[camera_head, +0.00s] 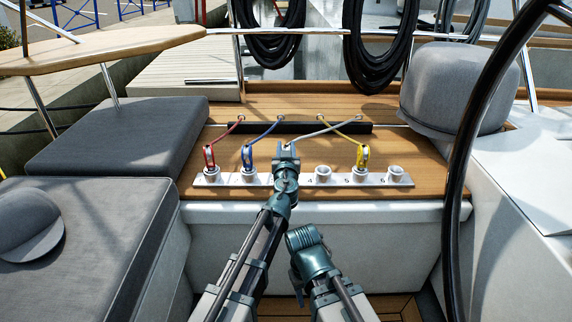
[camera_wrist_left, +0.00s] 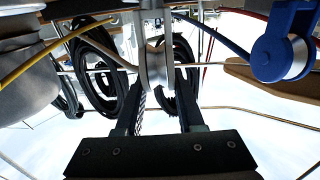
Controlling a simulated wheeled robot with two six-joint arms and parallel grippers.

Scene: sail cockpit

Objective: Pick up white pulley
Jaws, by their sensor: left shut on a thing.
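The white pulley (camera_wrist_left: 154,66) shows in the left wrist view, between the two fingers of my left gripper (camera_wrist_left: 158,84), which is shut on it. In the head view my left gripper (camera_head: 286,160) is over the white rail on the wooden deck, at the end of the grey rope (camera_head: 318,131). There the gripper hides most or all of the white pulley. I cannot tell whether the pulley is clear of its seat. My right arm ends low in front of the white bench wall, and its fingers are hidden.
The rail (camera_head: 234,179) carries a red pulley (camera_head: 209,156), a blue pulley (camera_head: 248,156) and a yellow pulley (camera_head: 362,156), each with a rope. An empty-looking seat (camera_head: 323,172) is right of my left gripper. The steering wheel (camera_head: 456,190) stands at right, dark cushions (camera_head: 115,135) at left.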

